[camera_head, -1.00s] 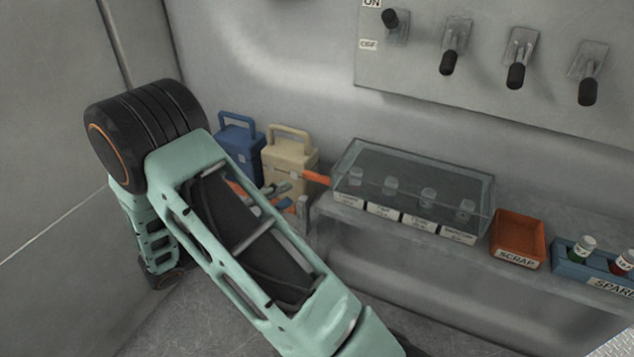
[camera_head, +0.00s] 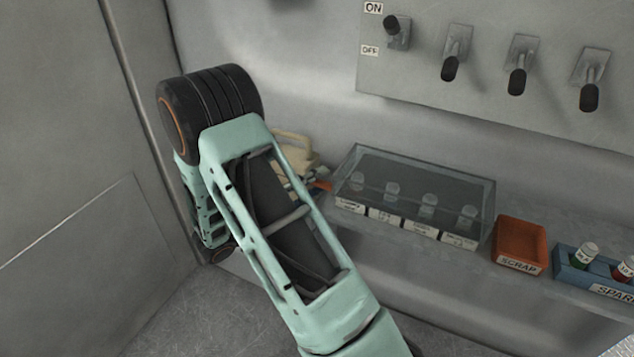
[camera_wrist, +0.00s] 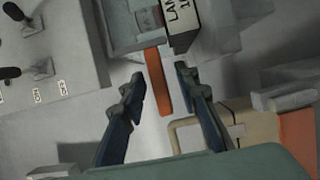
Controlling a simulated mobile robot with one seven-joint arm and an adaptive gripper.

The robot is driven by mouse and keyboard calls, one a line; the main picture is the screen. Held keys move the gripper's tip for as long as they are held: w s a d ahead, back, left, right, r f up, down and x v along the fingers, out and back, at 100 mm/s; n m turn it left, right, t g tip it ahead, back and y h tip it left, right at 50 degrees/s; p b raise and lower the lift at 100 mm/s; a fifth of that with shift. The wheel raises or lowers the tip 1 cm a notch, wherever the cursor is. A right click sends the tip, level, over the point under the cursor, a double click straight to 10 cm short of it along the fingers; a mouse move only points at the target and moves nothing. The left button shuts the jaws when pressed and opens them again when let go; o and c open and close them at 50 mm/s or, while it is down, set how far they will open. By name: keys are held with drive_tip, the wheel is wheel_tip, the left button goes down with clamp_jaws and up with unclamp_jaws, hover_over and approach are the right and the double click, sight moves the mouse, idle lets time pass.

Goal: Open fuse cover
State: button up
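The fuse cover (camera_head: 415,185) is a clear box lid, closed over several small fuses on the shelf. Its orange handle (camera_head: 321,187) sticks out at its left end, partly hidden by my arm in the head view. In the wrist view, the orange handle (camera_wrist: 158,85) appears between the two dark blue fingers of my gripper (camera_wrist: 160,77). The fingers are apart, with gaps on both sides of the handle. I cannot tell whether the handle lies at fingertip depth. My gripper is mostly hidden behind my arm in the head view.
A beige toolbox (camera_head: 296,149) stands left of the cover, partly behind my arm. It also shows near the right finger in the wrist view (camera_wrist: 186,135). An orange scrap tray (camera_head: 520,243) and blue spare-fuse tray (camera_head: 575,268) sit right. Switches (camera_head: 518,78) are on the wall above.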

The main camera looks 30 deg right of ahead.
drive_tip(key=shift+c, duration=0.4)
clamp_jaws()
drive_tip(key=shift+r, duration=0.1)
